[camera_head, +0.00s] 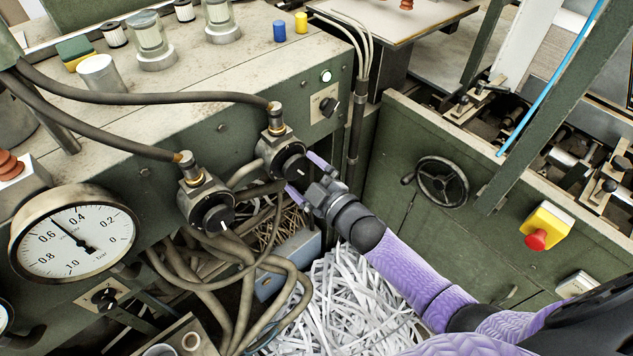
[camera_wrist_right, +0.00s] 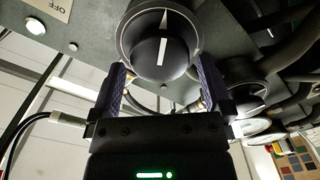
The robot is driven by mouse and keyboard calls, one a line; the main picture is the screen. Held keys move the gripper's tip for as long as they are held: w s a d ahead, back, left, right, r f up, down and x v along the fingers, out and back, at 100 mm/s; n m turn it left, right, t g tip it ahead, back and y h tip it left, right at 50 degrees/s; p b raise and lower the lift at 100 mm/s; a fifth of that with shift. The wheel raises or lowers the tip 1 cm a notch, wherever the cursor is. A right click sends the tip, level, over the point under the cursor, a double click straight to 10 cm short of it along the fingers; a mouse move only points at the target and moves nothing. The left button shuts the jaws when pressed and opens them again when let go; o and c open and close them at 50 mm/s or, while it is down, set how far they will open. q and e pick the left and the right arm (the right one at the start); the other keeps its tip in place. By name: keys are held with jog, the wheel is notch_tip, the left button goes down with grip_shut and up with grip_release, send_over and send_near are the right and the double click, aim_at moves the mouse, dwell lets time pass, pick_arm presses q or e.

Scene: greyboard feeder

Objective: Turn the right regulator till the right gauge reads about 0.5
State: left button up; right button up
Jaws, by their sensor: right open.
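The right regulator (camera_head: 292,163) has a round black knob with a white mark, on the green cabinet front; the knob also fills the top of the right wrist view (camera_wrist_right: 163,55). My right gripper (camera_head: 300,171) is open, with its purple fingers on opposite sides of this knob. In the wrist view a gap shows between the fingers and the knob's face. The right gauge (camera_head: 100,238) is a large white dial at the left; its needle points between 0.4 and 0.6, near 0.5. The left regulator (camera_head: 212,210) sits lower left. My left gripper is not in view.
Thick hoses (camera_head: 120,95) run to both regulators, and more hoses hang below. Shredded paper (camera_head: 345,300) lies beneath my right arm. A handwheel (camera_head: 442,182) and a red emergency button (camera_head: 537,239) are on the cabinet at the right. Another gauge is cut off at the left edge.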

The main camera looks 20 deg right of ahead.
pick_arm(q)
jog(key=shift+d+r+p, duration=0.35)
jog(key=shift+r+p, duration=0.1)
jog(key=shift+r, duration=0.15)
pick_arm(e)
jog(key=v, duration=0.8)
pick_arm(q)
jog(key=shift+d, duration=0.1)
pick_arm(e)
jog(key=shift+r, duration=0.1)
